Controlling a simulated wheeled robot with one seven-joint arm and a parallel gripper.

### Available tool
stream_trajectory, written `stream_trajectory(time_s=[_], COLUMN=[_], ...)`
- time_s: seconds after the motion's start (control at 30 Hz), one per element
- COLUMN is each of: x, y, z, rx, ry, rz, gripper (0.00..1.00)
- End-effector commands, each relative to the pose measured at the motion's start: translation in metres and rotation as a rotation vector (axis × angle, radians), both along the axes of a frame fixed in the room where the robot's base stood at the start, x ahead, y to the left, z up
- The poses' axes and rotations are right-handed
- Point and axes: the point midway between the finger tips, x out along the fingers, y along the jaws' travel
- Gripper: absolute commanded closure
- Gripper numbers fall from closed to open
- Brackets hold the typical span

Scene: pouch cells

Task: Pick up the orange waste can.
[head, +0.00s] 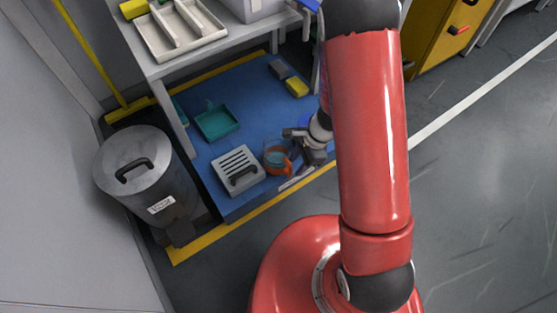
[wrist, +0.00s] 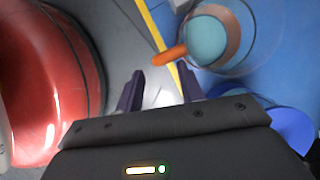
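The orange waste can (head: 277,158) appears as a clear-walled vessel with an orange band and handle and something teal inside. It stands upright on the blue lower shelf, near its front edge. In the wrist view the can (wrist: 232,42) is at the upper right, its orange handle pointing left toward the space beyond my fingers. My gripper (wrist: 160,82) is open, with nothing between its fingers. In the head view my gripper (head: 297,140) is just right of the can, and my arm hides part of that area.
A grey slotted box (head: 238,168) stands left of the can. A teal tray (head: 217,123) and a yellow block (head: 297,87) lie farther back on the blue shelf (head: 245,90). The upper worktop (head: 160,67) overhangs the back. A grey lidded bin (head: 135,170) stands at left.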

Motion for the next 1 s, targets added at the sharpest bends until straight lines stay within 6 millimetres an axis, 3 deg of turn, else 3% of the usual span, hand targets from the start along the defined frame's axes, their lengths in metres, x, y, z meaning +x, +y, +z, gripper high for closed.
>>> stream_trajectory(time_s=[0.17, 0.47, 0.77, 1.0], x=[-0.004, -0.005, -0.005, -0.005], y=[0.01, 0.013, 0.013, 0.013], z=[-0.025, -0.027, -0.027, -0.027], rx=[0.0, 0.0, 0.0, 0.001], ry=[0.002, -0.001, -0.001, 0.0], rz=[0.002, 0.002, 0.002, 0.002], gripper=[0.62, 0.62, 1.0, 1.0])
